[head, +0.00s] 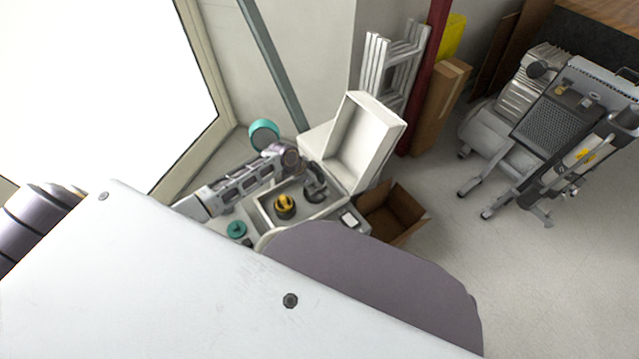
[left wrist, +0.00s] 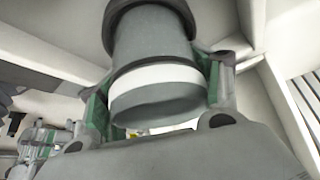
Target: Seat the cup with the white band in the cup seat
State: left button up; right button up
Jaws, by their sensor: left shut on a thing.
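The grey cup with the white band (left wrist: 155,78) fills the middle of the left wrist view and looks tilted. My left gripper (left wrist: 160,98) is shut on it, with a green-padded finger on each side. In the head view my left gripper (head: 316,188) is a small dark shape over the right part of a pale open case (head: 262,217). The cup cannot be told apart from the gripper there. A yellow and black round part (head: 285,206) sits in the case, left of the gripper. I cannot tell which thing is the cup seat.
The case's raised white lid (head: 364,142) stands close behind the gripper. An open cardboard box (head: 392,212) is to the right. A teal part (head: 236,229) lies left of the case, and a larger teal round thing (head: 264,133) is behind my arm. A compressor (head: 530,110) stands far right.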

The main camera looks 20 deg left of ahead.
pick_arm(q)
jog(key=shift+s+f, duration=0.1)
jog(key=shift+f, duration=0.45)
jog(key=o, duration=1.1)
jog(key=shift+a+r, duration=0.1)
jog(key=shift+r, duration=0.05)
jog(key=shift+v, duration=5.8)
